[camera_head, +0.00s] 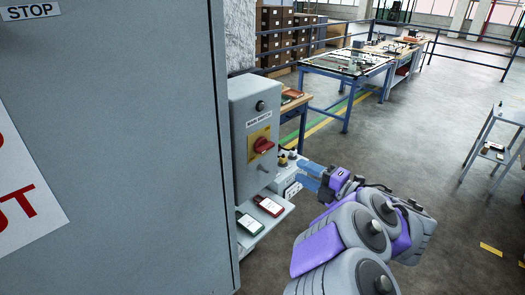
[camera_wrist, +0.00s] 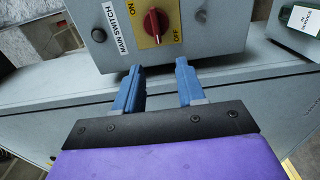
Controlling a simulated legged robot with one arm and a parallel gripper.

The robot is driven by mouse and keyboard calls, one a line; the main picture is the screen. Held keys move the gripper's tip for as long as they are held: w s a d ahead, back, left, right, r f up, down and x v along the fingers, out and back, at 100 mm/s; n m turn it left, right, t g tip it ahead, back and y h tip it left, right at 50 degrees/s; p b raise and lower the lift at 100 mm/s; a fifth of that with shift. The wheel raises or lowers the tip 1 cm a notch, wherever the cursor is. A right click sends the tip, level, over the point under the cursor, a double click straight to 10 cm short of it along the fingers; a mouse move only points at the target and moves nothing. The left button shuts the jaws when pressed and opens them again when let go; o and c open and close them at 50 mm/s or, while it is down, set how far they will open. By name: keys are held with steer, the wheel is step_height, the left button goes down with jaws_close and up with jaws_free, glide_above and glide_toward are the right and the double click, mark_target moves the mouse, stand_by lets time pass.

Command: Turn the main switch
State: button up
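The main switch is a red rotary knob (camera_head: 263,145) on a yellow plate, on the front of a grey box (camera_head: 240,110) labelled MAIN SWITCH. In the wrist view the red knob (camera_wrist: 155,22) is at the top, with ON and OFF printed on its plate. My gripper (camera_wrist: 158,76) has two blue fingers spread apart with nothing between them. The fingertips are below the knob in the wrist view and apart from it. In the head view my gripper (camera_head: 307,175) is to the right of and lower than the knob.
A large grey cabinet (camera_head: 110,150) fills the left. A shelf (camera_head: 268,228) under the switch box carries a red device (camera_head: 268,206) and a green device (camera_head: 249,223). A small control box (camera_head: 290,180) stands beside the box. Open floor (camera_head: 420,130) lies to the right.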

mark_target(267, 150)
steer(key=w+a, duration=0.2)
steer(key=w, duration=0.1)
steer(key=w+a+b, duration=0.1)
steer(key=w+a, duration=0.4)
steer(key=w, duration=0.1)
steer(key=shift+w+a+r, duration=0.15)
steer(key=shift+w, duration=0.1)
steer(key=a, duration=0.2)
steer(key=shift+a, duration=0.35)
steer(key=shift+c, duration=1)
steer(key=shift+s+a, duration=0.15)
steer(key=shift+a, duration=0.05)
steer(key=shift+c, duration=1.5)
steer(key=shift+d+f, duration=0.2)
steer(key=shift+d, duration=0.35)
jaws_close()
